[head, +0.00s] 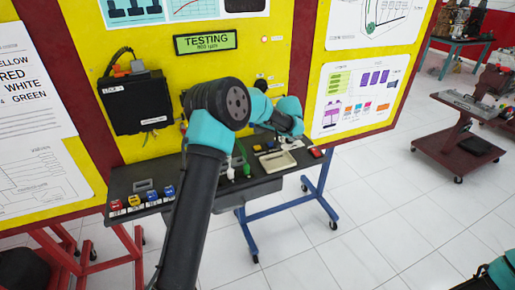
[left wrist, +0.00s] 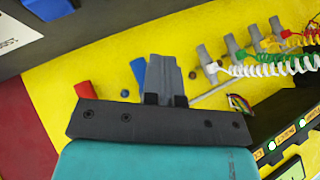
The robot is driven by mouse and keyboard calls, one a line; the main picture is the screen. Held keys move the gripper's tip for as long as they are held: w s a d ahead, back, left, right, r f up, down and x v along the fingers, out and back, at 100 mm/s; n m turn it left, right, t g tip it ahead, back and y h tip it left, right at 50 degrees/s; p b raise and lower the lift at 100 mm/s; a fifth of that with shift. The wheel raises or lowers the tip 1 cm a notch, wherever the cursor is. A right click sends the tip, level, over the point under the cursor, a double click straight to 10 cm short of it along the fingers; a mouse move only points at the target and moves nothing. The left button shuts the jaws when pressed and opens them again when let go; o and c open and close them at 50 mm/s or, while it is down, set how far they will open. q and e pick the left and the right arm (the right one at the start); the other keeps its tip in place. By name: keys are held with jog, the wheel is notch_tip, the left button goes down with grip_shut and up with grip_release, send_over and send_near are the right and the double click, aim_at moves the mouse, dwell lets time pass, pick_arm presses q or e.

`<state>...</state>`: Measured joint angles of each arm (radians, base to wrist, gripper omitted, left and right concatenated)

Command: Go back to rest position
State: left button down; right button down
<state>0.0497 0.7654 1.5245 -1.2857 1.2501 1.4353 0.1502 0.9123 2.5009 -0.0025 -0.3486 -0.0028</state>
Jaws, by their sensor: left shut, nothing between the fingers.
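My left gripper (left wrist: 164,70) shows in the left wrist view with its two grey fingers pressed together and nothing between them. It is in front of the yellow panel (left wrist: 105,62). In the head view my left arm rises from the bottom, bends at the elbow and reaches right across the test board; its fingers cannot be made out there. Only a teal and black part of my right arm shows at the bottom right corner of the head view, and its gripper is out of frame.
The yellow trainer panel (head: 275,55) carries a TESTING display (head: 205,42) and a black box (head: 137,103). A dark shelf (head: 125,180) holds coloured plugs below. Coiled leads (left wrist: 270,70) hang right of my gripper. A red cart (head: 455,150) stands right; the tiled floor between is clear.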

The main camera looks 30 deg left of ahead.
dwell(0.3)
pick_arm(q)
jog(key=w+d+r+t+h, duration=0.1)
jog(key=w+d+t+h, duration=0.15)
jog(key=d, duration=0.85)
jog(key=w+d+r+t+h, duration=0.1)
jog(key=w+d+h, duration=0.25)
jog(key=d, duration=0.65)
jog(key=s+d+f+h, duration=0.3)
jog(key=d+f, duration=0.3)
jog(key=d, duration=0.1)
jog(key=s+a+f+m+g+h, duration=0.2)
jog(key=s+f+m+h, duration=0.25)
jog(key=s+f, duration=1.45)
jog(key=s+a+f, duration=0.1)
jog(key=s+f, duration=0.1)
jog(key=s, duration=0.5)
jog(key=s+a+f+m, duration=0.1)
jog(key=s+a+f, duration=0.1)
jog(key=s, duration=0.5)
jog(key=s+a+f+m, duration=0.1)
jog(key=s+f, duration=0.3)
jog(key=s, duration=0.3)
jog(key=shift+a+g, duration=0.35)
jog(key=shift+g, duration=0.1)
